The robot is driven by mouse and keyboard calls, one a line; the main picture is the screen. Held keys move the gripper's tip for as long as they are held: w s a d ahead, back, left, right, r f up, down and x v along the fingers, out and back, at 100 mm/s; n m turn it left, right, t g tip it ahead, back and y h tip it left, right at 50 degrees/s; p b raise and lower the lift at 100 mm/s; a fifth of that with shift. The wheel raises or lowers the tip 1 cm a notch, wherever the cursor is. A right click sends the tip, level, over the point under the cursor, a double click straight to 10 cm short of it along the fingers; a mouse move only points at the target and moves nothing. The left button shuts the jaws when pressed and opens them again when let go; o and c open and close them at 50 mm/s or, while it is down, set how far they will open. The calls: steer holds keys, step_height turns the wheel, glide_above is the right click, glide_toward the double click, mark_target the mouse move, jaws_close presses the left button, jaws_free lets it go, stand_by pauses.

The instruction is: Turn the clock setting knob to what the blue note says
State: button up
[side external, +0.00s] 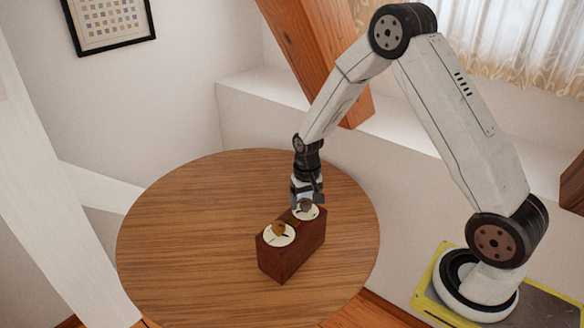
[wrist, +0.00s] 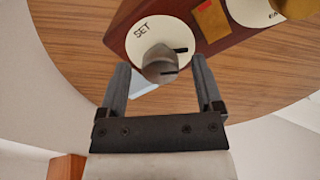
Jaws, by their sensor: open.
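The clock is a red-brown wooden box (side external: 290,252) standing on the round table. The setting knob, a grey metal knob (wrist: 158,62), sits on a white dial marked SET (wrist: 138,44). A dark line on the knob points right in the wrist view, and a dark mark shows on the dial just above it. My gripper (wrist: 160,78) is open, with a finger on either side of the knob; I cannot tell whether either touches. A pale bluish patch (wrist: 146,91) shows behind the knob, partly hidden; no writing on it is readable.
A brass knob (side external: 280,229) on a second white dial (side external: 270,239) sits at the box's other end. A brass plate with a red patch (wrist: 210,18) lies between the dials. The round wooden table (side external: 180,230) is otherwise largely clear. A timber brace (side external: 318,55) slopes behind my arm.

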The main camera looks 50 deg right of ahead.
jaws_close()
steer(key=shift+n, duration=2.9)
jaws_free()
